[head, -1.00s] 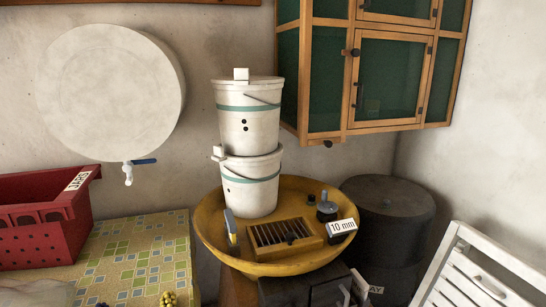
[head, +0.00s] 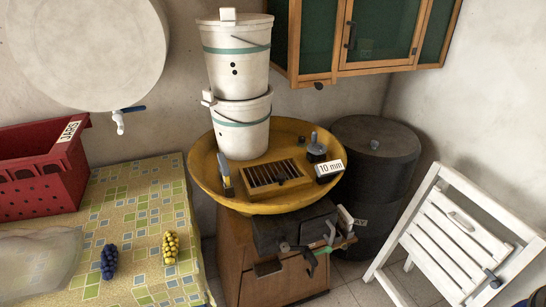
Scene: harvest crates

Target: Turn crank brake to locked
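A dark metal box (head: 290,228) sits under the front of the yellow bowl (head: 204,192), on a wooden cabinet. A crank-like arm (head: 331,232) and a dark lever with a green part (head: 310,262) stick out at its front right. Which of these parts is the crank brake, and its setting, I cannot tell at this size. Neither of my grippers shows in the head view.
Two stacked white buckets (head: 239,121), a slotted wooden block and a "10 mm" tag (head: 330,168) are in the bowl. Left is a tiled-pattern table (head: 135,215) with a red crate (head: 45,190). A white folding chair (head: 450,235) stands right; some floor shows between.

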